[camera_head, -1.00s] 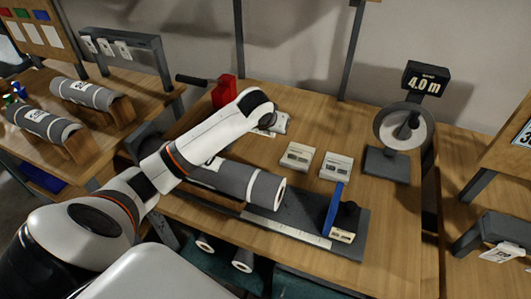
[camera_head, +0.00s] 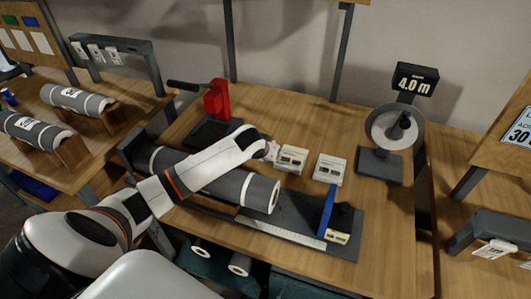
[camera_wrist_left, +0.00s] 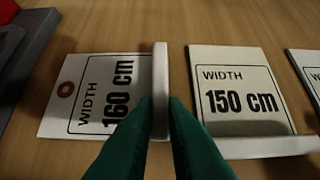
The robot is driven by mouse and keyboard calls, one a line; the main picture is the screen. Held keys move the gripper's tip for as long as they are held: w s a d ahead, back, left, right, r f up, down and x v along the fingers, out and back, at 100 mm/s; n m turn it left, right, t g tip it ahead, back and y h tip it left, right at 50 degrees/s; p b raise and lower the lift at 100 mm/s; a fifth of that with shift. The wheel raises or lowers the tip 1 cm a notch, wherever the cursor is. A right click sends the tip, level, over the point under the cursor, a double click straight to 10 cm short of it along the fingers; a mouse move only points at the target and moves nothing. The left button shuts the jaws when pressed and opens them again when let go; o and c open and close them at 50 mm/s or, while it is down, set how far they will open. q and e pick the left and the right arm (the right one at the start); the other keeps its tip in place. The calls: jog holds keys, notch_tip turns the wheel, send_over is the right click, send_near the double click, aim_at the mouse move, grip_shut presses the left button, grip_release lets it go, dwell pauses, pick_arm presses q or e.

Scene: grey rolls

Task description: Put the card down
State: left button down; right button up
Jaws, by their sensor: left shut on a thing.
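A white card (camera_wrist_left: 88,98) reading "WIDTH 160 cm", with a brown-ringed hole, is in my left gripper (camera_wrist_left: 158,112). The green fingers are shut on its raised edge in the left wrist view. The card lies flat, low over or on the wooden table; I cannot tell whether it touches. In the head view my left gripper (camera_head: 268,150) is just left of the "WIDTH 150 cm" card (camera_head: 291,157), which also shows in the wrist view (camera_wrist_left: 236,88). A further card (camera_head: 330,168) lies to the right. My right gripper is not in view.
A grey roll (camera_head: 235,187) lies in front of the arm, beside a ruler (camera_head: 283,232) and a blue upright piece (camera_head: 327,208). A red device (camera_head: 217,98) stands behind. A "4.0 m" display (camera_head: 415,83) and reel (camera_head: 395,127) stand right. Bare table lies behind the cards.

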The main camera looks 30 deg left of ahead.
pick_arm(q)
jog(key=c, duration=1.5)
grip_release()
jog(key=shift+o, duration=0.2)
jog(key=v, duration=1.2)
jog(key=shift+r, duration=0.2)
jog(key=shift+p, duration=0.35)
